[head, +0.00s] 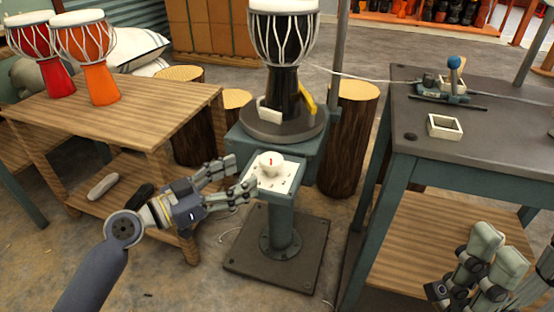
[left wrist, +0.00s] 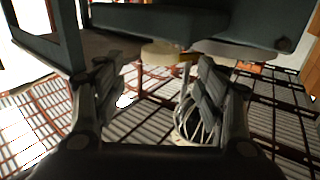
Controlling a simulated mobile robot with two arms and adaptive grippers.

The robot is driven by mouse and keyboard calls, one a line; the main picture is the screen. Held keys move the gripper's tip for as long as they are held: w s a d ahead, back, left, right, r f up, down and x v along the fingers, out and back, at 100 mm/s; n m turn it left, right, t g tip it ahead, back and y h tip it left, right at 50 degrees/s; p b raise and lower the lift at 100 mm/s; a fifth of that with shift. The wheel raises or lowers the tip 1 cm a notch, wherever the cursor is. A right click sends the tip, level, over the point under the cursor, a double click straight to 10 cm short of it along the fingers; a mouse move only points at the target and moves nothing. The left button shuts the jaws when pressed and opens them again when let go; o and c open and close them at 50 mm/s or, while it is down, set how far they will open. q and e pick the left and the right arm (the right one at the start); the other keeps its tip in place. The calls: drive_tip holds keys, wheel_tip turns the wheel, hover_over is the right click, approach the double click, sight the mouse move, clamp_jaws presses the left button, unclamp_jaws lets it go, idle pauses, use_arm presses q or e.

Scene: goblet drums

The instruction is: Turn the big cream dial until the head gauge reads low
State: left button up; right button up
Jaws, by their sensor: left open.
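The cream dial (head: 270,162) with a small red mark sits on a white plate (head: 288,184) on top of a teal pedestal. My left gripper (head: 236,174) is open just left of the dial, its fingers pointing toward the plate and apart from the dial. In the left wrist view the open fingers (left wrist: 155,85) frame a cream round shape, probably the dial (left wrist: 160,54). Behind the pedestal a black goblet drum (head: 283,45) with a white head stands on a round dark base. I cannot make out a gauge reading. My right gripper (head: 490,262) is at the lower right, partly cut off.
A wooden table (head: 130,122) at left carries a red drum (head: 52,75) and an orange drum (head: 98,75). A dark-topped bench (head: 470,150) at right holds a cream square frame (head: 444,126) and a blue-knobbed device (head: 453,82). Log stumps (head: 352,140) stand around the drum.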

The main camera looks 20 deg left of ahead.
sight(261, 166)
use_arm(q)
drive_tip(key=x, duration=0.9)
drive_tip(key=shift+w+d, duration=0.1)
drive_tip(key=shift+w, duration=0.05)
drive_tip(key=c, duration=1.1)
